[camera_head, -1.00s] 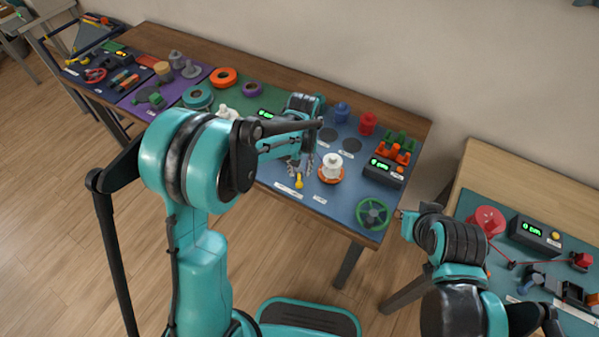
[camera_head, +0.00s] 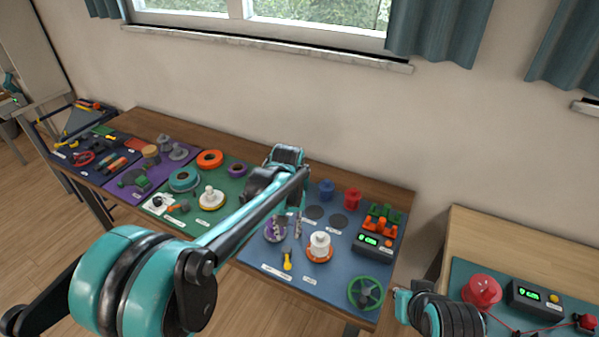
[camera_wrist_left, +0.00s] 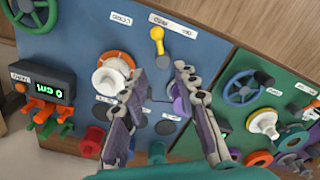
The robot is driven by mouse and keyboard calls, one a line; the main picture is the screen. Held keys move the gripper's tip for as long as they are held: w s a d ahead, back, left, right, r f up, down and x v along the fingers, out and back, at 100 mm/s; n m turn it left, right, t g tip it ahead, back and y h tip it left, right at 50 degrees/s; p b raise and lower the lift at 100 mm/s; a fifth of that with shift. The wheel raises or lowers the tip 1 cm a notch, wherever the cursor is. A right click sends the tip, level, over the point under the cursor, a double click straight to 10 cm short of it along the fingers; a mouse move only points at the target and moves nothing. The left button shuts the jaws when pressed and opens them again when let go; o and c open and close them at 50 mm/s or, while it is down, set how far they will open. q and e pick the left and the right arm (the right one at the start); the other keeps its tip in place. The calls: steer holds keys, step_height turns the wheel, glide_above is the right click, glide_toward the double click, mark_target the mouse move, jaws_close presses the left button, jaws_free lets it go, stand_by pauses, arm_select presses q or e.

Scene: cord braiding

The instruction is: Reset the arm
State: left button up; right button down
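My left gripper (camera_head: 297,222) hangs over the blue mat (camera_head: 338,278) on the long table. It also shows in the left wrist view (camera_wrist_left: 162,88) with its two fingers apart and nothing between them. A white spool on an orange base (camera_head: 319,246) stands to its right in the head view.
A counter box (camera_head: 374,243), orange and green pegs (camera_head: 381,222) and a green wheel (camera_head: 366,292) are at the mat's right. Blue (camera_head: 327,190) and red (camera_head: 352,198) spools stand behind. A second table (camera_head: 520,240) with a red spool (camera_head: 482,290) is to the right.

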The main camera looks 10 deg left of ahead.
arm_select(q)
steer(key=s+a+r+m+t, duration=0.1)
steer(key=s+a+r+t, duration=0.1)
steer(key=s, duration=0.7)
steer(key=s+a+r+m+t, duration=0.1)
steer(key=s+a+r+t, duration=0.1)
steer(key=s+a+t, duration=0.3)
steer(key=s, duration=0.4)
steer(key=shift+a+r+m, duration=0.15)
steer(key=shift+a+m, duration=0.15)
steer(key=shift+a, duration=0.05)
